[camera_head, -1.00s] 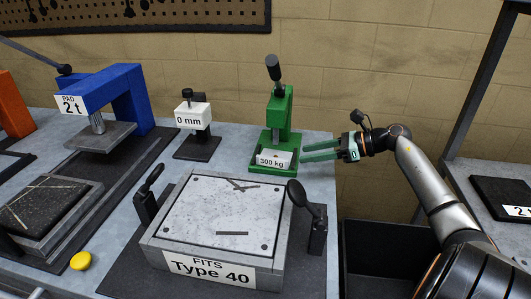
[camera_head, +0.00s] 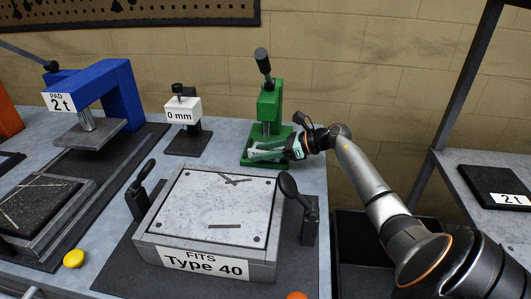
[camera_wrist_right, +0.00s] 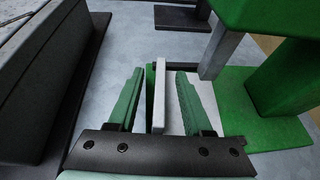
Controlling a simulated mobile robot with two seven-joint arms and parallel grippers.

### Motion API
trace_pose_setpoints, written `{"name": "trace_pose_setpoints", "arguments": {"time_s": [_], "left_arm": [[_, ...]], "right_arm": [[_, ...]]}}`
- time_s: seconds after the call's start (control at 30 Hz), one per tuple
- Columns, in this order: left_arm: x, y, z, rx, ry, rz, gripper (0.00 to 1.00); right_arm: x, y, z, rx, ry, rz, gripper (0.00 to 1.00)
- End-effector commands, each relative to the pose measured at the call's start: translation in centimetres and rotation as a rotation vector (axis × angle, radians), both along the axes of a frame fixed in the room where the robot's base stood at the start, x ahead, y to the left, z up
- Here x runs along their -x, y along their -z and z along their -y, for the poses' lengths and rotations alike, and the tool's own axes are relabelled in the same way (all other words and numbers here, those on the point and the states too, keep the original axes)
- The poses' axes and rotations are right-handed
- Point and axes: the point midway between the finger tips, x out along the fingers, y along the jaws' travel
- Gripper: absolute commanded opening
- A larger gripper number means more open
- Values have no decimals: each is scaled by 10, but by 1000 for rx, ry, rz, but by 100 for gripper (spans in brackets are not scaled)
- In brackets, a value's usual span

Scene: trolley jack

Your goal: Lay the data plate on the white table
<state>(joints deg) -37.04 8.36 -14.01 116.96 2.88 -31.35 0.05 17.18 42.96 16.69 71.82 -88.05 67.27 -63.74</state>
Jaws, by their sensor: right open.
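My right gripper (camera_head: 262,152) is open at the foot of the green press (camera_head: 268,104). Its green fingers cover most of the small white plate that carries the 300 kg label. In the right wrist view, a thin pale plate (camera_wrist_right: 159,95) stands on edge between the two open fingers of my right gripper (camera_wrist_right: 160,95), with a gap on its right. I take it to be the data plate; whether the left finger touches it I cannot tell. A white table is not clearly in view. My left gripper is not in view.
The clamping fixture marked Type 40 (camera_head: 208,262), with a black handle on each side, stands in front of the press. A white 0 mm block (camera_head: 183,109) and a blue 2 t press (camera_head: 118,88) stand left. A dark bin (camera_head: 352,236) is below right.

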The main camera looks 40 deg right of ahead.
Motion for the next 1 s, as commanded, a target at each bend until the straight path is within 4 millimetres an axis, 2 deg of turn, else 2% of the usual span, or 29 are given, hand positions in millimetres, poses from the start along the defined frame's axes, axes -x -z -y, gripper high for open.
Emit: {"name": "trace_pose_setpoints", "arguments": {"time_s": [0.27,0.7,1.0], "left_arm": [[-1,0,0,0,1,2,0],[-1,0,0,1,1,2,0],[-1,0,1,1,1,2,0]], "right_arm": [[-2,1,-2,0,0,0,50],[-2,1,-1,0,1,0,0],[-2,1,-1,0,1,0,0]]}}
